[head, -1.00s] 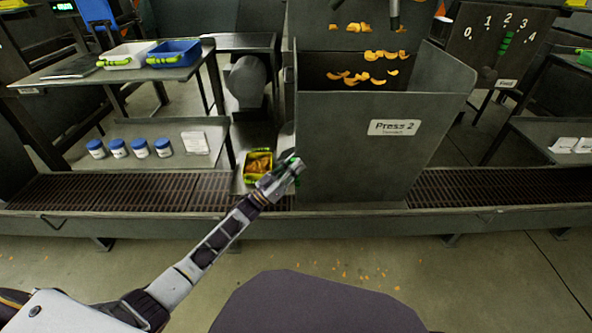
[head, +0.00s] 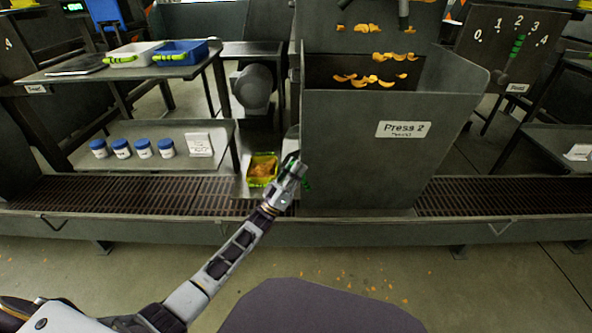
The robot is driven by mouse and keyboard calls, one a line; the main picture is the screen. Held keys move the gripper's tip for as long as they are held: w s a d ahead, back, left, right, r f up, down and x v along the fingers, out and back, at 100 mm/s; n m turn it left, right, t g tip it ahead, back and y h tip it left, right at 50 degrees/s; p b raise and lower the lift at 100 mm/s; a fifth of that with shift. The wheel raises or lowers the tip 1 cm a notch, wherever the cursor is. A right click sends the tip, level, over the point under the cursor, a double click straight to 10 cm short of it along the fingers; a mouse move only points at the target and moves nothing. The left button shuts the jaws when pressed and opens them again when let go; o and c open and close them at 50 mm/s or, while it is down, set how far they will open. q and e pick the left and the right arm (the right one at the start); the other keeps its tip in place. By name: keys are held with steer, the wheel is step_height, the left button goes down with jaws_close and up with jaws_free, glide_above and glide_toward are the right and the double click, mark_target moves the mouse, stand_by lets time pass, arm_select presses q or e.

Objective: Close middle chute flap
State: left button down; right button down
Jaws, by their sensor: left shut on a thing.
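The middle press, a grey steel box labelled Press 2 (head: 362,165), stands at centre with orange pieces showing inside it. On its left side a narrow grey flap or chute plate (head: 291,140) stands out. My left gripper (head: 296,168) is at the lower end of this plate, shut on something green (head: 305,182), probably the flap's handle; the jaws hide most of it. A yellow-green bin (head: 262,168) with orange-brown contents sits just left of the gripper. My right gripper is not in view.
A dark grated walkway or drain (head: 120,192) with a raised front edge runs across the front. Two-level tables (head: 60,78) stand left, with blue-lidded jars (head: 143,148) on the lower shelf and white and blue trays above. Orange scraps lie on the open floor.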

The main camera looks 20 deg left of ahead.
arm_select(q)
steer(key=shift+f, duration=0.1)
steer(key=c, duration=1.4)
jaws_free()
steer(key=shift+o, duration=0.2)
steer(key=shift+a, duration=0.1)
steer(key=v, duration=1.2)
